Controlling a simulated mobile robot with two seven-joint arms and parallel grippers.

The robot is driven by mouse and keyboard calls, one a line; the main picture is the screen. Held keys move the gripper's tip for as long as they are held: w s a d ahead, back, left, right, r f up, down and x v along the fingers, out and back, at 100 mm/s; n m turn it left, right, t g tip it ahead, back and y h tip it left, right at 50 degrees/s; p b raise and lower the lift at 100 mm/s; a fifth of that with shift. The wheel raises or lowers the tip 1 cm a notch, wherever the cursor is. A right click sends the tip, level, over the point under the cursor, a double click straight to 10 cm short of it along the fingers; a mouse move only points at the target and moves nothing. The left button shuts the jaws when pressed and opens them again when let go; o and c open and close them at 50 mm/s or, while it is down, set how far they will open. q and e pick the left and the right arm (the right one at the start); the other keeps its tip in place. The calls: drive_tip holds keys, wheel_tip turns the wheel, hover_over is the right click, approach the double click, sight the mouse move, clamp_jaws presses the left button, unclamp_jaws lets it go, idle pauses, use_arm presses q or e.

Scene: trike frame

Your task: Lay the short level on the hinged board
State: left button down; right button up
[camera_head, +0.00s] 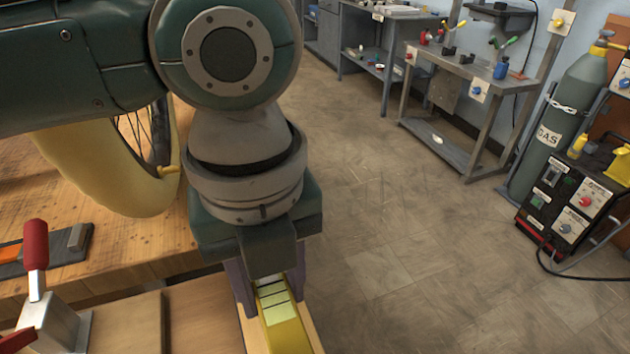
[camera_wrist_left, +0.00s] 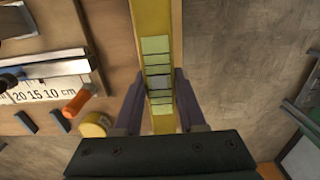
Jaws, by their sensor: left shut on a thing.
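My left gripper (camera_head: 270,292) points down at the bottom of the head view, its two fingers on either side of the short level. The level is a yellow bar (camera_head: 287,335) with a pale green, dark-lined window. In the left wrist view the level (camera_wrist_left: 152,25) runs away between the fingers (camera_wrist_left: 158,112). A pale wooden board (camera_head: 205,315), seemingly the hinged board, lies under and beside the level at the bench's front. I cannot tell whether the level touches it. My right gripper is out of view.
A red-handled clamp (camera_head: 37,265) stands left of the board on the wooden bench (camera_head: 120,245). A yellow curved part with a spoked wheel (camera_head: 150,135) lies behind. In the left wrist view, a ruler (camera_wrist_left: 45,90) and an orange handle (camera_wrist_left: 76,103) lie left. Open floor is right.

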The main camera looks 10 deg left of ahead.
use_arm(q)
drive_tip(key=shift+r, duration=0.15)
drive_tip(key=shift+f+b, duration=1.65)
drive_tip(key=shift+f, duration=1.4)
drive_tip(key=shift+f+b, duration=0.3)
drive_tip(key=shift+f, duration=0.2)
drive_tip(key=shift+c, duration=2)
unclamp_jaws()
wheel_tip(320, 180, up, 10)
drive_tip(key=p, duration=0.2)
drive_tip(key=shift+p, duration=0.35)
